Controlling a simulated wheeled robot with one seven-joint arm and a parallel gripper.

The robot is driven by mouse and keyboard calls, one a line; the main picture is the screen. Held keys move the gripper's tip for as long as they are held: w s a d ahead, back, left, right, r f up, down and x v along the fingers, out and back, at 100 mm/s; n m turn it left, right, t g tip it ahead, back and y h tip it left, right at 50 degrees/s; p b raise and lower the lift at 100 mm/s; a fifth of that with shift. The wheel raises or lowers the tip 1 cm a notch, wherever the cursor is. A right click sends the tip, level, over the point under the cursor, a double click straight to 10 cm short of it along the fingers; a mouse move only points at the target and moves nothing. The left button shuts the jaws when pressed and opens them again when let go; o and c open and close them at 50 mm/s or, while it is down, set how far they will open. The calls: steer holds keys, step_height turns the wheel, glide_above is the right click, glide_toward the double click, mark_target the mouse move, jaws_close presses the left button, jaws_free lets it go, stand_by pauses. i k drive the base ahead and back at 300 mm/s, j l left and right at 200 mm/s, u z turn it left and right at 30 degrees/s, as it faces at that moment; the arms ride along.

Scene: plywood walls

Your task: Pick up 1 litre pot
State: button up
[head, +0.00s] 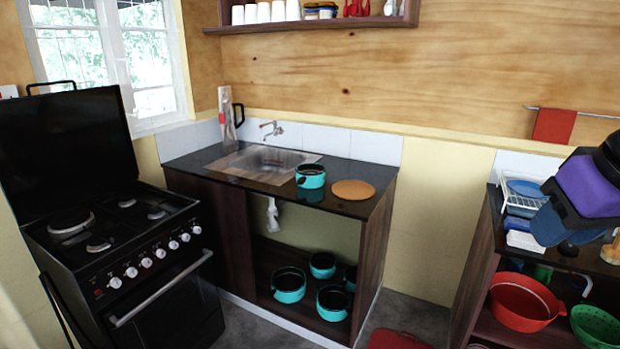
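A teal pot (310,178) with a dark rim stands upright on the black counter, at the sink's front right corner. Several similar teal pots stand on the shelf under the counter: one at the left (289,286), one at the back (322,265), one in front (333,302), and another partly hidden at the right. No size marking is readable, so I cannot tell which is the 1 litre pot. My gripper (566,247) hangs at the right edge, over the right-hand counter and far from the pots. Its fingers are not clear.
A round tan board (353,190) lies right of the counter pot. The steel sink (258,164) is behind it. A black stove (110,240) stands left. The right-hand unit holds a dish rack (518,196), red colander (523,303) and green colander (597,328). A red mat (397,340) lies on the floor.

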mark_target(307, 176)
steer(key=i+u, duration=0.1)
steer(key=i, duration=0.4)
steer(key=i+l+u, duration=0.1)
steer(key=i, duration=0.4)
steer(key=i+l+u, duration=0.1)
steer(key=i, duration=0.35)
steer(key=i+l+u, duration=0.1)
steer(key=i+l, duration=0.15)
steer(key=i, duration=0.25)
steer(key=i+l+u, duration=0.1)
steer(key=i, duration=0.35)
steer(key=i+l, duration=0.05)
steer(key=l, duration=0.05)
